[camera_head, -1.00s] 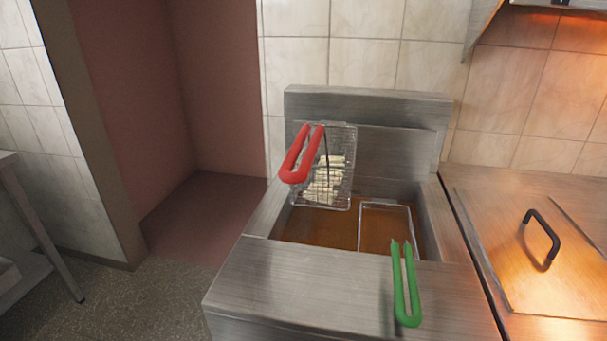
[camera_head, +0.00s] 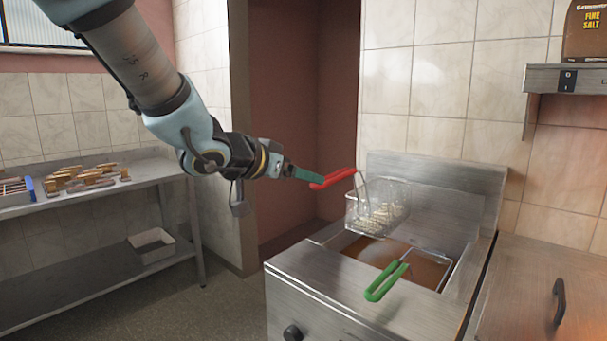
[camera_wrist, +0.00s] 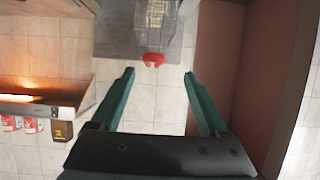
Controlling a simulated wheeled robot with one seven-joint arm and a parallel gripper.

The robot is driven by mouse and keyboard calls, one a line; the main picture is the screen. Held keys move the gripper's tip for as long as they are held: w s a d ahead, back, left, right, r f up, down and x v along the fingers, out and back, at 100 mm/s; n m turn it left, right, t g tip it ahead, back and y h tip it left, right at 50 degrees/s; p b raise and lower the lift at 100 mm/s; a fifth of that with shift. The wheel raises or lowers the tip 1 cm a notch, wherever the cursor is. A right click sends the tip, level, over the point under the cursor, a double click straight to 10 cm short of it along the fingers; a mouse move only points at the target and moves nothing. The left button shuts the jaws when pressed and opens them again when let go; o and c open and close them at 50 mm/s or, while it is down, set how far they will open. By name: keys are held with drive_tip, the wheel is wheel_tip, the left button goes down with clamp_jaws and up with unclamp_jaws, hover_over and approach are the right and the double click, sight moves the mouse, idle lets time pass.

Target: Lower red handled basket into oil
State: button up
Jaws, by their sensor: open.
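The red handle (camera_head: 332,178) belongs to a wire basket (camera_head: 377,207) with pale fries in it. The basket hangs raised at the back of the fryer, above the brown oil (camera_head: 372,250). My gripper (camera_head: 312,178) is at the outer end of the red handle. In the wrist view the gripper (camera_wrist: 158,77) has its two green fingers spread wide. The red handle end (camera_wrist: 153,60) shows just beyond the fingertips, between them. The green-handled basket (camera_head: 388,280) sits low in the oil, its handle resting over the fryer's front edge.
The steel fryer (camera_head: 335,295) stands against the tiled wall. A steel counter with a black handle (camera_head: 559,302) is at the right. A steel shelf unit (camera_head: 100,200) with food pieces is at the left. A salt box (camera_head: 588,30) stands on a wall shelf.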

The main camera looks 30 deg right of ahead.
drive_tip(key=s+x, duration=0.1)
drive_tip(key=x, duration=1)
drive_tip(key=shift+d+r+p, duration=0.25)
drive_tip(key=shift+d+p, duration=0.05)
drive_tip(key=shift+p, duration=0.1)
clamp_jaws()
idle(0.8)
drive_tip(key=shift+r, duration=0.25)
